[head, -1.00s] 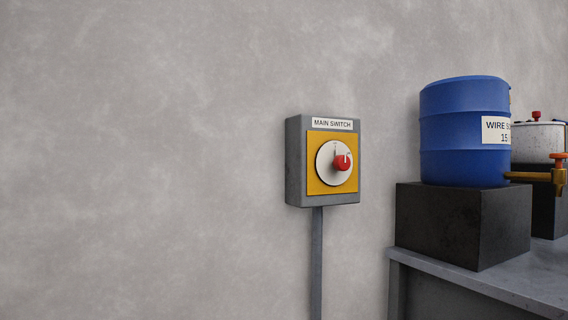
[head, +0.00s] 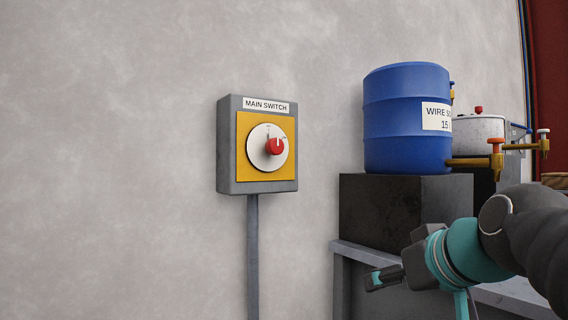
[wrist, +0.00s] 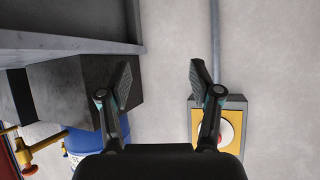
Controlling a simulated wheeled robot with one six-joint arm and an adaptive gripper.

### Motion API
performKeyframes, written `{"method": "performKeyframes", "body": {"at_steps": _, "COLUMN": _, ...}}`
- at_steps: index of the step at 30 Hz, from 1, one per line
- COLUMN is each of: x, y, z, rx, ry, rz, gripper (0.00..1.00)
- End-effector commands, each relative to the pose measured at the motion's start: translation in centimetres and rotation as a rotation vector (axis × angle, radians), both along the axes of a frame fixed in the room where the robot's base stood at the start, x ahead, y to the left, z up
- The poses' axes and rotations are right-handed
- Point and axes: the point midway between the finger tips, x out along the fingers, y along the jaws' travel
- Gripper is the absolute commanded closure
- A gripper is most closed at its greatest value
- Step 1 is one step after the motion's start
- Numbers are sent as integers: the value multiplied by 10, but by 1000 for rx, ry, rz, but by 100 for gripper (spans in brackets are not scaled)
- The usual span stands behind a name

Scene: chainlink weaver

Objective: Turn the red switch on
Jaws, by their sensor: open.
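The red switch (head: 275,147) is a red knob on a white round dial, on a yellow plate of a grey wall box labelled "MAIN SWITCH" (head: 228,150). A white line on the knob points up. My gripper (head: 374,279) is to the right of and below the box in the head view, apart from it. In the wrist view my gripper (wrist: 158,78) is open, with nothing between its fingers. There the box's yellow plate (wrist: 237,106) shows at the right, and my right finger and gripper body partly hide the dial.
A blue drum (head: 395,115) with a brass tap stands on a dark block (head: 385,205) on a grey bench (head: 340,260), right of the box. A white pot (head: 480,135) stands behind. A grey conduit (head: 253,260) runs down below the box. The wall to the left is clear.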

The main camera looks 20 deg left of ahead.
Motion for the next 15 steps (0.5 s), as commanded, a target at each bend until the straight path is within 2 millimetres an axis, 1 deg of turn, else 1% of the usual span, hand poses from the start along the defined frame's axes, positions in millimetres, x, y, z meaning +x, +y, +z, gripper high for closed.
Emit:
{"method": "performKeyframes", "body": {"at_steps": 1, "x": 13, "y": 19, "z": 22, "rx": 21, "ry": -63, "rz": 51, "gripper": 36}}
{"method": "performKeyframes", "body": {"at_steps": 2, "x": 20, "y": 29, "z": 38, "rx": 33, "ry": -102, "rz": 79, "gripper": 36}}
{"method": "performKeyframes", "body": {"at_steps": 3, "x": 27, "y": 43, "z": 60, "rx": 49, "ry": -155, "rz": 118, "gripper": 36}}
{"method": "performKeyframes", "body": {"at_steps": 5, "x": 35, "y": 62, "z": 91, "rx": 74, "ry": -234, "rz": 169, "gripper": 36}}
{"method": "performKeyframes", "body": {"at_steps": 6, "x": 39, "y": 73, "z": 110, "rx": 89, "ry": -283, "rz": 201, "gripper": 36}}
{"method": "performKeyframes", "body": {"at_steps": 9, "x": 44, "y": 98, "z": 151, "rx": 125, "ry": -393, "rz": 266, "gripper": 36}}
{"method": "performKeyframes", "body": {"at_steps": 12, "x": 45, "y": 114, "z": 181, "rx": 151, "ry": -475, "rz": 310, "gripper": 36}}
{"method": "performKeyframes", "body": {"at_steps": 15, "x": 45, "y": 124, "z": 200, "rx": 168, "ry": -527, "rz": 338, "gripper": 36}}
